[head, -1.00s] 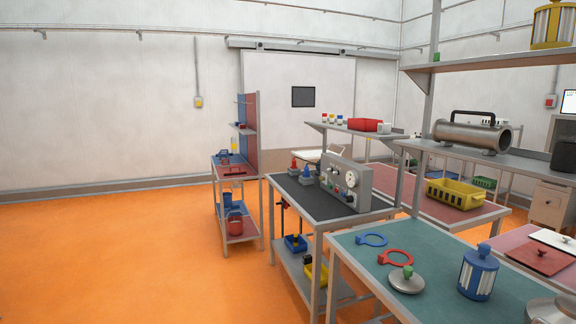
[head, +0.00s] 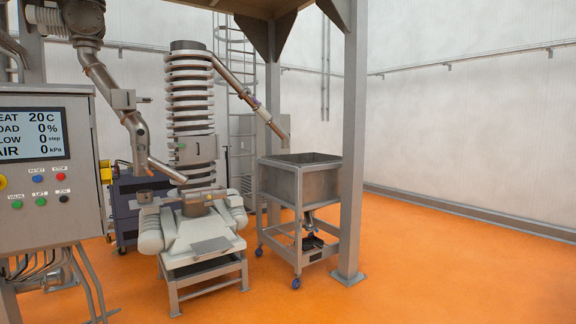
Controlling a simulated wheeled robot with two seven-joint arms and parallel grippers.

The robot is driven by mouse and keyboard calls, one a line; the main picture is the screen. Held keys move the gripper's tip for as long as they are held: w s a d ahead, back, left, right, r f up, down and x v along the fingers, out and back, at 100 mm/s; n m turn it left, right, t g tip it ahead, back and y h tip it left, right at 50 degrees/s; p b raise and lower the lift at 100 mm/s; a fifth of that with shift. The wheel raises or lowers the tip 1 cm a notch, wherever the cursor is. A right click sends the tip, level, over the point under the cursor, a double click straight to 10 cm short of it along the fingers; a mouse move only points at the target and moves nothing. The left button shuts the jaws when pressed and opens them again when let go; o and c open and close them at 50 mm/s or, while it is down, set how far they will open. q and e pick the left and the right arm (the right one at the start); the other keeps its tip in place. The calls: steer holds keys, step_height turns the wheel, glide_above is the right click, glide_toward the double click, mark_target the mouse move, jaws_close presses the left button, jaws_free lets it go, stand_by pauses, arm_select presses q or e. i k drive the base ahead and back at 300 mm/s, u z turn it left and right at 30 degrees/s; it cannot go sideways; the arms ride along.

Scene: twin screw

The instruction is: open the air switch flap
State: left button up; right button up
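A grey control cabinet (head: 40,225) stands at the left edge of the head view. Its screen (head: 30,135) shows 20 C, 0 %, 0 step and AIR 0 kPa. Below the screen are several coloured buttons, labelled RESET, STOP, VALVE, LIFT and JOG. I cannot make out a flap for certain. Neither of my grippers shows in this view.
A machine with a ribbed column (head: 192,110) and metal pipes stands right of the cabinet. A grey wheeled hopper (head: 318,182) stands beside a steel post (head: 354,150). Cables hang below the cabinet. The orange floor (head: 460,260) at the right is clear.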

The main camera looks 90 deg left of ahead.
mark_target(106, 173)
steer(key=u, duration=2.15)
steer(key=i, duration=1.55)
steer(key=u, duration=1.95)
steer(key=i, duration=0.5)
steer(key=z, duration=0.7)
steer(key=i, duration=1.6)
steer(key=u, duration=0.6)
